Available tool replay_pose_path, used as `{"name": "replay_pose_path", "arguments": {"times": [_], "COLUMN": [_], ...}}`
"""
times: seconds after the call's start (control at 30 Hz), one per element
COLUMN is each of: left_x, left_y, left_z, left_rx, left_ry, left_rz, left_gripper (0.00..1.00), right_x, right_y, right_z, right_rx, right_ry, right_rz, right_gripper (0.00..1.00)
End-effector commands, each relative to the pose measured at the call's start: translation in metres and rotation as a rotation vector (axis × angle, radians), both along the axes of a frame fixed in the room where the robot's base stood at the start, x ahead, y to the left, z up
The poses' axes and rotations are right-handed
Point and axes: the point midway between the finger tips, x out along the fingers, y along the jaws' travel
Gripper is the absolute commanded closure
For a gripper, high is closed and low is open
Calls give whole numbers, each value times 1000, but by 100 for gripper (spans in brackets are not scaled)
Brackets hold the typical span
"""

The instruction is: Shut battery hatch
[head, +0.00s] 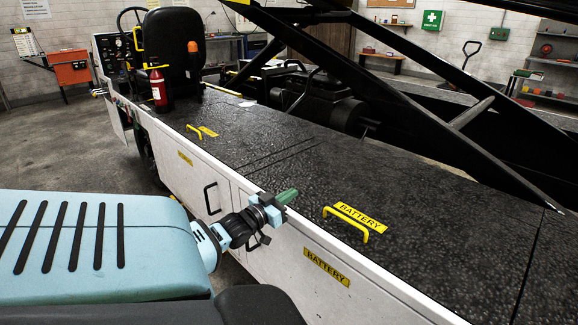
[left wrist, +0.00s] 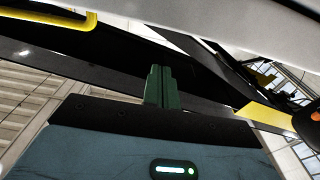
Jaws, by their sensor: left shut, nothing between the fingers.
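The battery hatch (head: 400,210) is a black textured panel lying flat, flush with the deck around it. It has a yellow handle (head: 345,224) and a yellow BATTERY label (head: 360,217) on top. My left gripper (head: 287,196) has green fingers and is shut and empty, at the deck's near edge to the left of the handle. In the left wrist view its shut fingers (left wrist: 160,88) point up toward the black panel, with a yellow handle (left wrist: 75,22) at upper left. My right gripper is not in view.
The loader's white side (head: 290,250) has another BATTERY label (head: 326,267) and a black side handle (head: 212,198). A second yellow handle (head: 194,131) is farther along the deck. A red extinguisher (head: 158,87) and black seat (head: 175,50) stand beyond; a black beam (head: 440,110) slopes overhead.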

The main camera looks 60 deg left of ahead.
Motion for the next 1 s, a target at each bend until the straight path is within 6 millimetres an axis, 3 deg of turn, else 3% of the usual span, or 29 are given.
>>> {"name": "replay_pose_path", "arguments": {"times": [0.33,0.63,0.7,1.0], "left_x": [2,14,-2,-54], "left_y": [-1,-5,-9,-22], "left_z": [8,52,34,15], "left_rx": [0,0,-4,-1], "left_ry": [-2,-10,3,4], "left_rz": [0,-2,-2,-2], "left_gripper": [100,100,100,100], "right_x": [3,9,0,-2], "right_y": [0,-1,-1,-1], "right_z": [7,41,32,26], "right_rx": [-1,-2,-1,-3], "right_ry": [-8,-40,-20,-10], "right_rz": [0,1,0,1], "right_gripper": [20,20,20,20]}}
